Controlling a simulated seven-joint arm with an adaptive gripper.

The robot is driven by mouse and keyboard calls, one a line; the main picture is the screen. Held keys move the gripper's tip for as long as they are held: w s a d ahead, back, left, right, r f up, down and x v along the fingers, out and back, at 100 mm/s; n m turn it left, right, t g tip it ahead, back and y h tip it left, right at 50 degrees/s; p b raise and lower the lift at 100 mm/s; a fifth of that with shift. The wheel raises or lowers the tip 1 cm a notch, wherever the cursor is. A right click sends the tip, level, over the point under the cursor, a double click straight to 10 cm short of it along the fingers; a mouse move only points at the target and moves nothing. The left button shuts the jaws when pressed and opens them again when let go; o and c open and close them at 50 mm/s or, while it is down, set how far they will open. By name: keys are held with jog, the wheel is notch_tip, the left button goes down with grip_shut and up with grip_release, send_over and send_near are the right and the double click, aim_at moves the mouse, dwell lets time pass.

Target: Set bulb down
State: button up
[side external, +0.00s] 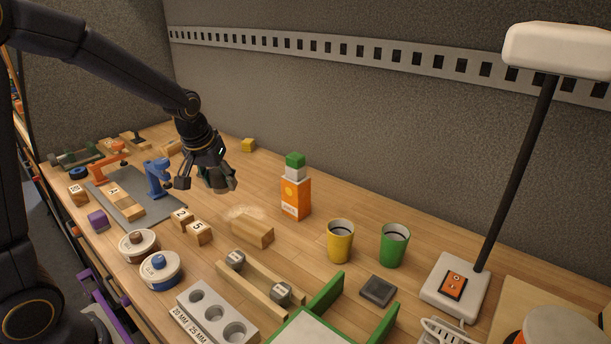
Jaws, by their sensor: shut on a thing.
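My gripper (207,179) hangs above the table, left of the middle in the side external view, with its fingers pointing down. It is shut on a greyish, glassy-looking rounded thing, the bulb (219,181), which is small and partly hidden by the fingers. The bulb appears held clear of the wooden tabletop. I cannot tell the bulb's exact tilt.
A blue clamp (158,177) on a grey mat stands left of my gripper. An orange carton (295,198) with a green top stands to the right. Two numbered blocks (199,233), yellow (340,240) and green (394,244) cups and a lamp base (456,287) are nearer.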

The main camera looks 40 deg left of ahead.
jog(key=shift+a+r+n, duration=0.15)
jog(key=shift+a+n, duration=0.25)
jog(key=shift+a, duration=0.8)
send_near(252, 199)
jog(key=shift+w+a+f, duration=0.3)
jog(key=shift+w+f, duration=0.15)
jog(key=shift+f, duration=0.05)
jog(key=shift+w+a+f, duration=0.25)
jog(key=shift+w+f, duration=0.15)
jog(key=shift+f, duration=0.05)
jog(key=shift+w+a+f, duration=0.1)
jog(key=shift+w+f, duration=0.25)
jog(key=shift+f, duration=1.55)
jog(key=shift+f, duration=0.1)
jog(key=shift+f, duration=0.1)
jog(key=o, duration=1.2)
